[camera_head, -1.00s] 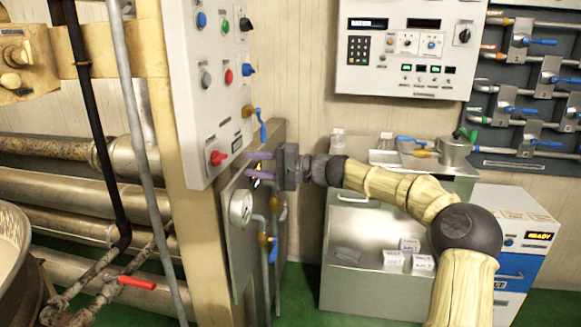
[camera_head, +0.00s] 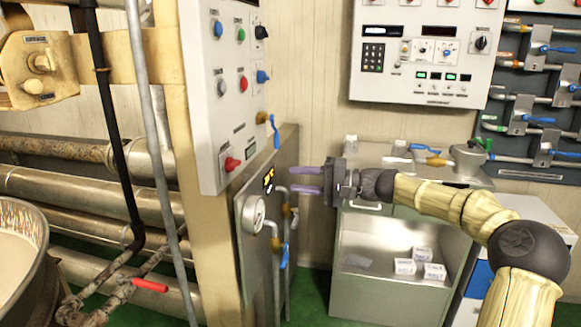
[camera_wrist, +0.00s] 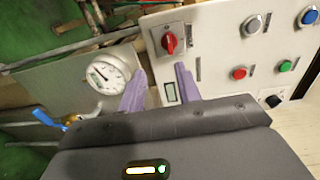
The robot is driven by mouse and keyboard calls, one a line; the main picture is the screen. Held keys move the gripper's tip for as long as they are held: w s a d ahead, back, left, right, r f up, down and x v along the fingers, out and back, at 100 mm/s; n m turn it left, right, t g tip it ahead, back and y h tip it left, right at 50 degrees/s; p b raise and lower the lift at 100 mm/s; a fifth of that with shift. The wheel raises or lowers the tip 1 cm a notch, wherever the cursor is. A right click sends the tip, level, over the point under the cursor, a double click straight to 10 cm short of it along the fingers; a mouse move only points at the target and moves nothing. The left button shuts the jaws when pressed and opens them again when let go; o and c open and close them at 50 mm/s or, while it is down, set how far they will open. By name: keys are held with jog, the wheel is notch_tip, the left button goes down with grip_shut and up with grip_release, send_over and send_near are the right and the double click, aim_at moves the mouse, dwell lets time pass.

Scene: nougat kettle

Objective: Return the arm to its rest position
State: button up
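My gripper (camera_head: 308,182) is in the middle of the head view, held in the air to the right of the control panel post. Its two purple fingers point left and are spread apart with nothing between them. In the wrist view my gripper (camera_wrist: 160,90) also shows its two fingers apart and empty. Beyond the fingers are the control panel (camera_wrist: 225,45) with its red rotary switch and the round gauge (camera_wrist: 108,74). The fingers appear clear of the panel in the head view. My arm reaches in from the lower right.
The control panel (camera_head: 205,120) and gauge (camera_head: 254,213) stand left of my gripper. A steel cabinet (camera_head: 375,292) with white boxes is behind and below my arm. A keypad panel (camera_head: 400,88) hangs on the back wall. A kettle (camera_head: 38,262) stands at the lower left.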

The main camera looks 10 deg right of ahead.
jog(key=s+a+f+n+g+h, duration=0.15)
jog(key=s+a+f+h, duration=0.3)
jog(key=f, duration=0.45)
jog(key=s+a+f+g+h, duration=0.3)
jog(key=s+f, duration=0.2)
jog(key=f, duration=0.4)
jog(key=s+d+f+n+h, duration=0.1)
jog(key=s+d+f+h, duration=0.2)
jog(key=s, duration=0.4)
jog(key=s+d+f+n+t+h, duration=0.1)
jog(key=s+d+f+h, duration=0.15)
jog(key=s+d, duration=0.35)
jog(key=s+d+f+h, duration=0.1)
jog(key=s+d+h, duration=0.25)
jog(key=s, duration=0.45)
jog(key=w+p+v, duration=0.3)
jog(key=p+v, duration=1.1)
jog(key=p, duration=0.1)
jog(key=w+r+p+v, duration=0.1)
jog(key=w+p+v, duration=0.2)
jog(key=p+v, duration=1.2)
jog(key=shift+w+r+p, duration=0.3)
jog(key=shift+r+p, duration=0.05)
jog(key=shift+r, duration=0.15)
jog(key=shift+a, duration=0.1)
